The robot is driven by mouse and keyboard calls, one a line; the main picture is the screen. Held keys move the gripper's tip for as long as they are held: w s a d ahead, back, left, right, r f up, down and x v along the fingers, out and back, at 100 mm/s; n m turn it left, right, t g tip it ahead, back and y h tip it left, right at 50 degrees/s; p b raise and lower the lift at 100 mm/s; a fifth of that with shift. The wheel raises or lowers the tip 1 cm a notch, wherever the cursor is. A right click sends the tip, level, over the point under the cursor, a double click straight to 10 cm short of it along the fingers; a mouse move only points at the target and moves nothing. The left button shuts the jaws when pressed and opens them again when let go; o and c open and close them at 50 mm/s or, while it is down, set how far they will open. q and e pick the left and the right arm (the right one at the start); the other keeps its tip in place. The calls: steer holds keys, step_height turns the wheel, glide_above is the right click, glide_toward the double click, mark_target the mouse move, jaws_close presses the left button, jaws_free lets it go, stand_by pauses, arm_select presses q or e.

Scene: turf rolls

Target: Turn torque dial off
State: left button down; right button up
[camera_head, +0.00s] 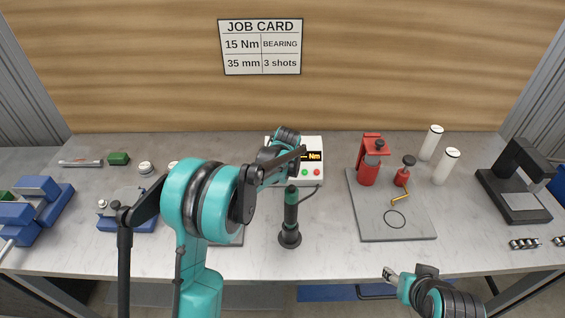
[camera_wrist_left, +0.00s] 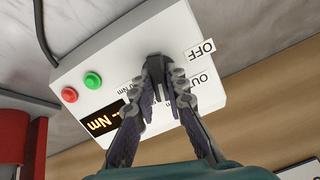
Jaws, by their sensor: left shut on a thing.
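The torque controller is a white box (camera_head: 311,147) at the back middle of the bench, with a lit display (camera_head: 314,156) reading "-- Nm". In the left wrist view the box (camera_wrist_left: 125,58) shows upside down, with an OFF label (camera_wrist_left: 202,50) beside the fingertips. My left gripper (camera_wrist_left: 160,66) is shut on the dark dial on the box face. The fingers hide most of the dial, so its pointer cannot be read. In the head view my left arm covers part of the box. My right gripper (camera_head: 390,274) is at the front right, away from the box; its jaw opening is unclear.
A dark screwdriver (camera_head: 290,218) stands in front of the box. Red (camera_wrist_left: 69,95) and green (camera_wrist_left: 93,81) buttons sit on the box. A job card (camera_head: 261,47) hangs on the wall.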

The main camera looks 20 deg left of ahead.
arm_select(q)
steer(key=n+h, duration=0.1)
steer(key=n, duration=0.4)
steer(key=shift+a, duration=0.15)
steer(key=n, duration=0.2)
steer(key=n+b, duration=0.1)
steer(key=n, duration=0.2)
steer(key=shift+s+a+f+t+h, duration=0.1)
steer(key=shift+t+h, duration=0.3)
steer(key=n+b, duration=0.1)
steer(key=n, duration=0.4)
steer(key=shift+s+n+t, duration=0.1)
steer(key=shift+n+t, duration=0.2)
steer(key=shift+t, duration=0.1)
steer(key=shift+s+f+n+t+b, duration=0.1)
steer(key=shift+n+t+b, duration=0.3)
steer(key=shift+n, duration=1.8)
steer(key=c, duration=1.5)
jaws_free()
steer(key=shift+c, duration=0.2)
steer(key=v, duration=1.2)
steer(key=shift+a, duration=0.25)
